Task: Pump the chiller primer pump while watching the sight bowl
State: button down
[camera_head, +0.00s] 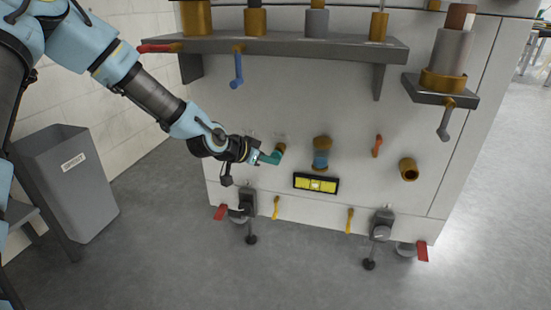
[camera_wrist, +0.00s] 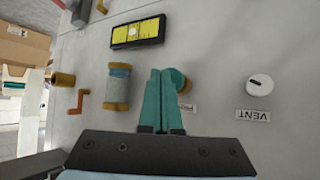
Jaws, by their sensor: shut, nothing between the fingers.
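The primer pump knob (camera_wrist: 181,80) is a round brass-coloured piece on the pale machine panel, with a partly covered label below it in the wrist view. It also shows in the head view (camera_head: 281,147). My gripper (camera_head: 273,156) has its teal fingers shut and empty, right at the knob. In the wrist view the fingertips (camera_wrist: 161,72) overlap the knob's left side; I cannot tell whether they touch it. The sight bowl (camera_head: 321,154) is a clear cylinder with bluish content between brass caps. It stands unobstructed left of the fingers in the wrist view (camera_wrist: 117,88).
A yellow level gauge (camera_head: 316,183) sits below the bowl in the head view. A white VENT knob (camera_wrist: 260,84), an orange crank (camera_wrist: 79,102) and a brass port (camera_head: 409,169) are nearby. A shelf (camera_head: 290,47) juts out above. A grey bin (camera_head: 70,180) stands left.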

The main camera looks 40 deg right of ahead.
jog(key=shift+w+d+r, duration=0.1)
jog(key=shift+w+d, duration=0.6)
jog(key=shift+d, duration=0.3)
dwell(1.3)
jog(key=shift+s+a+p, duration=0.2)
jog(key=shift+s+a, duration=0.25)
jog(key=shift+a, duration=0.25)
jog(key=shift+s+a+p, duration=0.2)
jog(key=shift+s+a, duration=0.25)
jog(key=shift+a, duration=0.2)
jog(key=shift+a, duration=0.1)
jog(key=s+a, duration=0.1)
jog(key=a, duration=0.1)
jog(key=s+a, duration=0.1)
jog(key=a, duration=0.1)
jog(key=shift+s+p, duration=0.3)
jog(key=shift+s, duration=0.05)
dwell(0.3)
